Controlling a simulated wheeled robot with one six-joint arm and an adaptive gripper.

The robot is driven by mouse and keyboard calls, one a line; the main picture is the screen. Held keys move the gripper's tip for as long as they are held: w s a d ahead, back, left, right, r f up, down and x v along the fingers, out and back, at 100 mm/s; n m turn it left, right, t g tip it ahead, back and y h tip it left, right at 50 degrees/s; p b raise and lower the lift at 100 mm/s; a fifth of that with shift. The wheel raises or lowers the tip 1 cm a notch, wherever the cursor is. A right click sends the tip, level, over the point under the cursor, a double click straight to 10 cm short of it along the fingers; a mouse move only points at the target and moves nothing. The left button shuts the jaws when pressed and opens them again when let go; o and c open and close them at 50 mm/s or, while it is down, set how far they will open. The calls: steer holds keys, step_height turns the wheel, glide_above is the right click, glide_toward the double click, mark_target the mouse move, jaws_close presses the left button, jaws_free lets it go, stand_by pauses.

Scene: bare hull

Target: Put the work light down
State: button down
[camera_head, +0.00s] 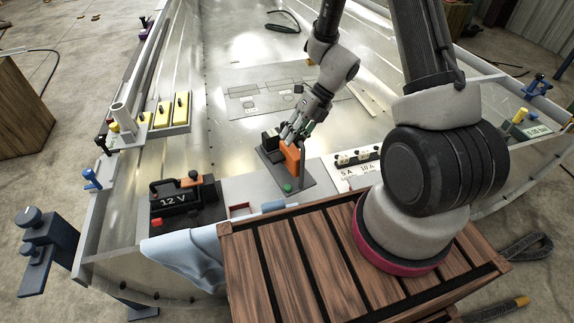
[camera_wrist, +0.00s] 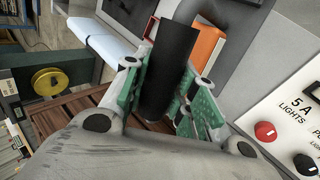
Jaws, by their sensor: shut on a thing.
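My gripper (camera_head: 300,128) is over the dark pad (camera_head: 268,160) in the middle of the hull's near end. In the wrist view my green-padded fingers (camera_wrist: 172,98) are shut on a black cylinder (camera_wrist: 168,72), which I take to be the work light. An orange block (camera_wrist: 208,46) is just beyond it; in the head view the orange block (camera_head: 291,157) stands under my gripper, close to the fingers. I cannot tell whether it is part of the light. The fingers partly hide the held thing, and its contact with the pad is unclear.
A black 12 V battery (camera_head: 176,199) stands to the left and a white fuse panel (camera_head: 352,168) to the right. A slatted wooden crate (camera_head: 300,255) and blue cloth (camera_head: 188,254) are in front. Yellow blocks (camera_head: 164,113) line the left side. Bare hull floor lies beyond.

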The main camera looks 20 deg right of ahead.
mark_target(288, 166)
step_height(288, 166, down, 9)
stand_by(0.5)
steer(key=shift+f, duration=0.3)
steer(key=c, duration=1.1)
jaws_free()
steer(key=shift+c, duration=0.2)
